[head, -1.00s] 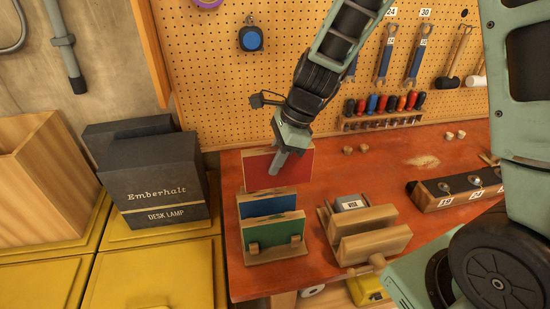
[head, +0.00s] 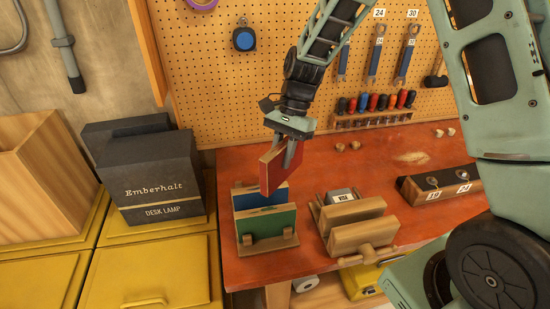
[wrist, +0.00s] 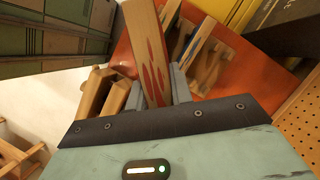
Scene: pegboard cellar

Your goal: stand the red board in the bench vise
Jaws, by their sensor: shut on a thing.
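The red board (head: 272,172) hangs in my gripper (head: 290,158), tilted in the head view, above and behind the wooden rack (head: 268,246). My gripper is shut on it near its upper right part. In the wrist view the board's pale wooden edge with red marks (wrist: 150,55) sits between my fingers (wrist: 157,88). The bench vise (head: 362,236), with two wooden jaws and a front handle, stands right of the rack. A gap shows between its jaws, with no board in it. It also shows at the left of the wrist view (wrist: 98,92).
The rack holds a blue board (head: 260,199) and a green board (head: 267,225). The pegboard (head: 285,75) rises behind the orange bench.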

